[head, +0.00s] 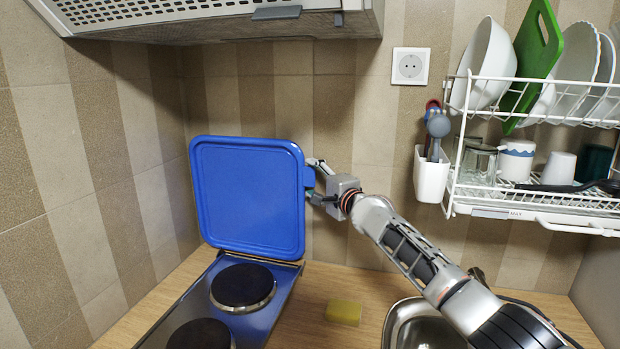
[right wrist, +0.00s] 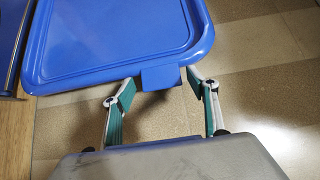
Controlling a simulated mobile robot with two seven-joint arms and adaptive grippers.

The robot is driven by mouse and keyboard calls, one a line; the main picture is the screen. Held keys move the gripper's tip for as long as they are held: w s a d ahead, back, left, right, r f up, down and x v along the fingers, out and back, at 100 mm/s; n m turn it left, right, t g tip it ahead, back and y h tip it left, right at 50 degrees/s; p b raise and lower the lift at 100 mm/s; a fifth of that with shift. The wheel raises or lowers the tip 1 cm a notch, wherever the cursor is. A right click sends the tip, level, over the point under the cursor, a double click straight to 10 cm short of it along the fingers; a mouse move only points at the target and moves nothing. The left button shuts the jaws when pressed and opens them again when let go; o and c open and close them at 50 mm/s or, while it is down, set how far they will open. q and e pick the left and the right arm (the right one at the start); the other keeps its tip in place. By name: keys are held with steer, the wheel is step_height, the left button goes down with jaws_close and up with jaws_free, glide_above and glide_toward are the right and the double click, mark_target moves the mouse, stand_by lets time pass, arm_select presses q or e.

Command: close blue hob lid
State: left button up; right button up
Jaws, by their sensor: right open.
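The blue hob lid (head: 247,195) stands raised, close to upright, at the back edge of the hob (head: 255,315) in the head view. It has a small blue tab on its right edge, which shows in the right wrist view (right wrist: 160,77). My right gripper (head: 312,181) is at this tab, with its open fingers (right wrist: 160,85) on either side of it. I cannot tell whether a finger touches the tab. Two dark round burners (head: 242,287) are uncovered on the hob. My left gripper is not in view.
A yellow sponge (head: 344,312) lies on the wooden counter (head: 313,290) between the hob and the metal sink (head: 425,330). A range hood (head: 200,20) hangs above. A white dish rack (head: 535,205) and utensil holder (head: 431,176) are on the wall at right.

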steer(key=shift+s+r, duration=0.1)
steer(key=shift+d, duration=0.1)
steer(key=c, duration=1.6)
steer(key=shift+s, duration=0.25)
steer(key=s+a+n+t+y, duration=0.1)
steer(key=s+n, duration=0.1)
steer(key=s, duration=0.5)
steer(key=shift+a+f, duration=0.2)
steer(key=shift+a, duration=0.2)
steer(key=shift+s, duration=0.1)
steer(key=o, duration=1.6)
steer(key=v, duration=1.2)
steer(key=shift+f, duration=0.3)
